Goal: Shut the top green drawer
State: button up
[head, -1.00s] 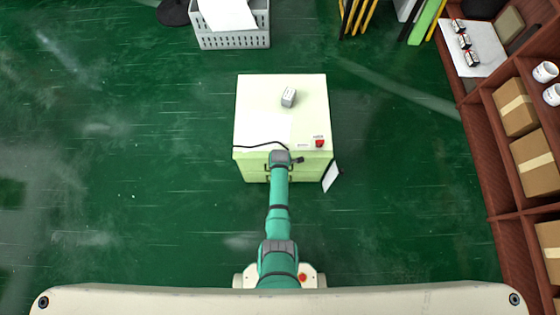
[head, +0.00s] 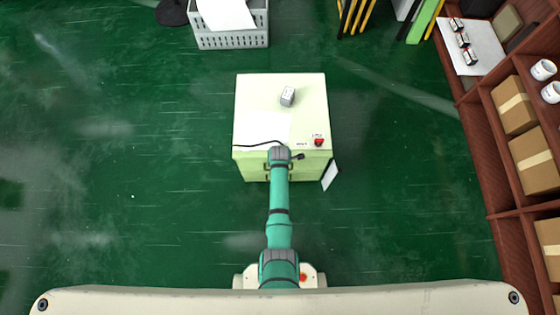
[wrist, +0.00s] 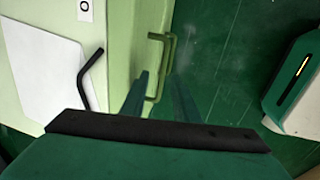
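The pale green cabinet (head: 262,112) stands on the floor ahead of me, its drawer front (head: 252,168) facing me. In the wrist view the green drawer front (wrist: 147,18) carries a green bar handle (wrist: 171,52). My gripper (wrist: 160,80) is open, its two fingers apart on either side of the handle's lower part. I cannot tell whether the fingers touch it. In the head view the arm covers the fingers and part of the front. No clear gap shows around the drawer, so I cannot tell how far out it is.
A grey box (head: 288,96), a red button (head: 319,142) and a black cable (head: 252,144) are on the cabinet top. A white panel (head: 330,174) juts out at its right front corner. Brown shelves (head: 506,190) stand at the right. The floor left of the cabinet is clear.

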notch_tip(320, 180, up, 7)
jog(key=s, duration=0.1)
jog(key=shift+s+f, duration=0.15)
jog(key=shift+d, duration=0.1)
dwell(0.3)
jog(key=s+d+r+m+t, duration=0.1)
jog(key=s+r+m+t, duration=0.3)
jog(key=s, duration=0.5)
jog(key=s+d+r+m+t, duration=0.1)
jog(key=s+r+m+t, duration=0.3)
jog(key=s, duration=0.5)
jog(key=s+a+r+m+t, duration=0.1)
jog(key=s+r+m, duration=0.2)
jog(key=r, duration=0.6)
jog(key=s+r+m+t, duration=0.2)
jog(key=s+r+m, duration=0.1)
jog(key=r, duration=0.6)
jog(key=s+a+r+m+t, duration=0.1)
jog(key=s+r+m, duration=0.3)
jog(key=r, duration=0.6)
jog(key=shift+s+a+t, duration=0.3)
jog(key=shift+s+t, duration=0.3)
jog(key=shift+s, duration=0.2)
jog(key=shift+r, duration=0.1)
